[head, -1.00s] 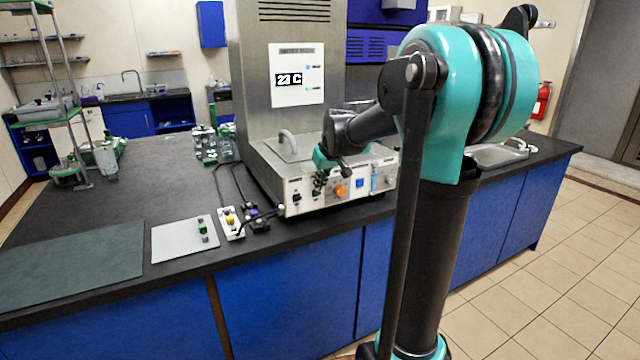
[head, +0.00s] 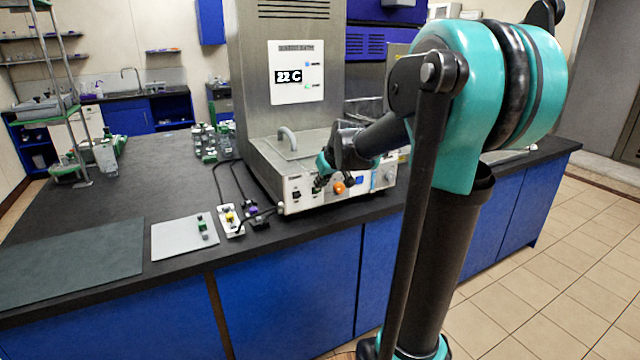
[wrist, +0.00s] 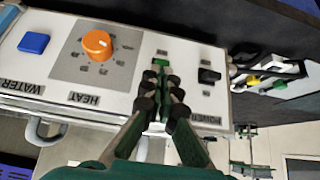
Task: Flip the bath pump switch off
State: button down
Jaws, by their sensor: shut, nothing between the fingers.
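The bath's front panel (wrist: 130,40) fills the top of the wrist view, seen upside down. A small green switch (wrist: 159,63) sits between the orange heat knob (wrist: 97,45) and the black power rocker (wrist: 209,75). My gripper (wrist: 164,84) is shut and empty, its dark fingertips right at the green switch and covering its lower part and label. I cannot tell whether they touch it, or its on/off position. In the head view my gripper (head: 318,184) is at the panel, left of the orange knob (head: 339,188).
A blue button (wrist: 33,43) is beyond the knob. The steel bath (head: 300,150) has a lid handle (head: 288,138). Cables and a power strip (head: 230,221) lie on the dark bench left of the panel. A grey mat (head: 70,260) lies farther left.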

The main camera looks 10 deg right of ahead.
jog(key=shift+s+f+t, duration=0.15)
jog(key=shift+t, duration=0.15)
jog(key=t, duration=0.1)
jog(key=f+t+y, duration=0.1)
jog(key=shift+s+d+f+t, duration=0.1)
jog(key=shift+s+d+t, duration=0.1)
jog(key=shift+s+t, duration=0.2)
jog(key=shift+s+f+t, duration=0.1)
jog(key=shift+f+t, duration=0.15)
jog(key=shift+t, duration=0.05)
dwell(0.3)
jog(key=shift+r, duration=0.15)
jog(key=shift+r, duration=0.65)
